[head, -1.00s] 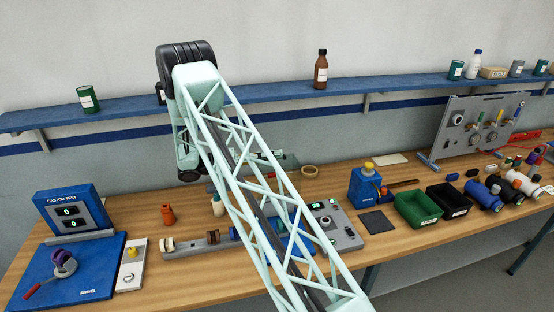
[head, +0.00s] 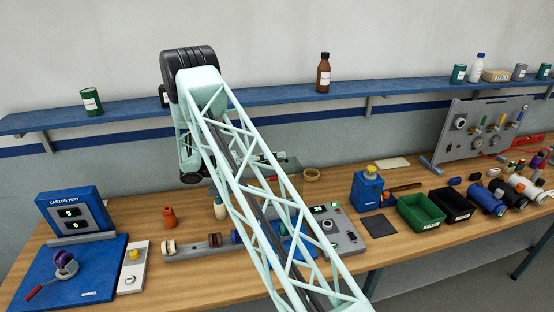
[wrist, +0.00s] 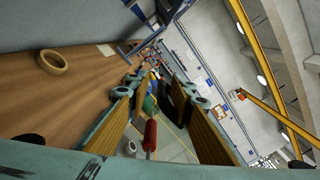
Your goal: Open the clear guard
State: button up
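I cannot make out the clear guard for certain in either view; my arm covers the middle of the bench in the head view. In the wrist view my gripper (wrist: 162,100) is open, its two orange-padded fingers apart. A red handle (wrist: 151,134) shows between the fingers, with a gap on either side. In the head view only part of my gripper (head: 272,160) shows past the arm lattice, above the back of the bench. A grey test unit (head: 338,232) with green displays is partly hidden behind my arm.
A blue castor tester (head: 72,210) stands at the left. A tan tape ring (head: 312,174) lies near the back. A blue shelf (head: 270,98) runs along the wall.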

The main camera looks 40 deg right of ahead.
jog(key=v, duration=1.2)
dwell(0.9)
